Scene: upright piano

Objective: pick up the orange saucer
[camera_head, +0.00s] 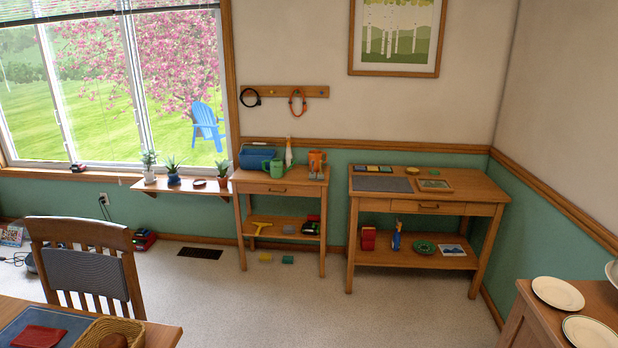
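I cannot make out an orange saucer for certain. A small flat yellow-orange item (412,171) lies at the back of the right-hand wooden table (480,190); it is too small to tell what it is. An orange mug (316,160) stands on the smaller wooden table (247,180), beside a green mug (274,168). A round green dish (425,247) lies on the right table's lower shelf. Neither of my grippers is in view.
A wooden chair (83,235) and a table corner with a wicker basket (95,332) are at the lower left. A cabinet (535,318) with pale plates (558,292) stands at the lower right.

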